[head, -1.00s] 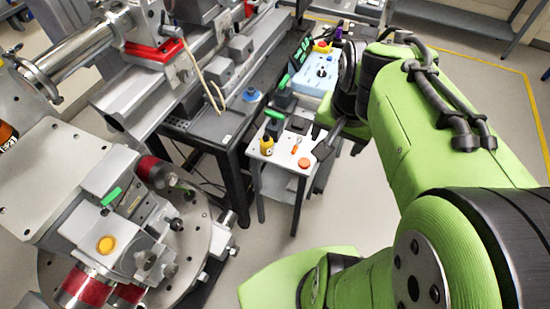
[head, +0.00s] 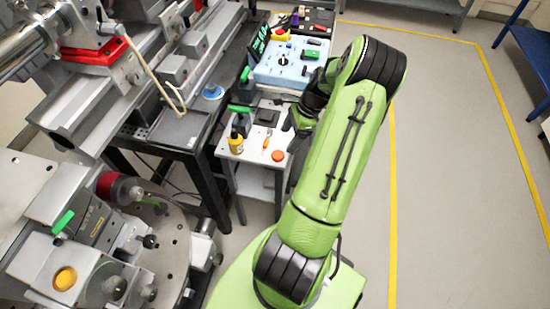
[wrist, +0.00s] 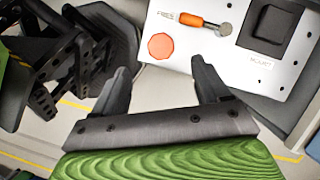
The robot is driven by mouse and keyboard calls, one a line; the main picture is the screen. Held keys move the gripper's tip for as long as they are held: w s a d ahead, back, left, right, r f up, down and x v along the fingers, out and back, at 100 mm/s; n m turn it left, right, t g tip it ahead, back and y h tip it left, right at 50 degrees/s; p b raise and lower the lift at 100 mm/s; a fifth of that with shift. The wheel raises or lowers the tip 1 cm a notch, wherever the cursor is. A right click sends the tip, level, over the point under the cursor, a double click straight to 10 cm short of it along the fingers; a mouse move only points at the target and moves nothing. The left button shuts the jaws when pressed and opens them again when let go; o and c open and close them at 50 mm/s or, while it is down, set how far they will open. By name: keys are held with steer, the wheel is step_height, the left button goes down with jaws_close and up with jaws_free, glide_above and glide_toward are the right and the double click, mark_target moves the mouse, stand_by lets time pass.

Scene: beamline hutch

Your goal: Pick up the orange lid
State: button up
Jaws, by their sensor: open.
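The orange lid (head: 278,156) lies on the front right part of a small white table (head: 252,153). In the wrist view the lid (wrist: 160,47) is an orange, many-sided disc near the table's corner. My gripper (wrist: 160,70) is open and empty, with its two dark fingers apart. In the wrist view the lid appears just beyond the fingertips, in line with the gap between them; nothing touches it. In the head view my gripper is mostly hidden by my arm, at the table's right side.
An orange-handled tool (wrist: 200,22) and a dark square pad (wrist: 268,24) lie close to the lid. A yellow bottle (head: 235,144) and green-topped dark items (head: 241,121) stand on the table's left. A blue-white panel box (head: 287,62) is behind. The floor to the right is clear.

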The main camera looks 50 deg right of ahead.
mark_target(279, 154)
steer(key=b+x, duration=0.2)
steer(key=x, duration=0.6)
steer(key=shift+d+f, duration=0.1)
steer(key=shift+d, duration=0.05)
steer(key=c, duration=1.1)
step_height(279, 154, up, 10)
steer(key=p, duration=0.3)
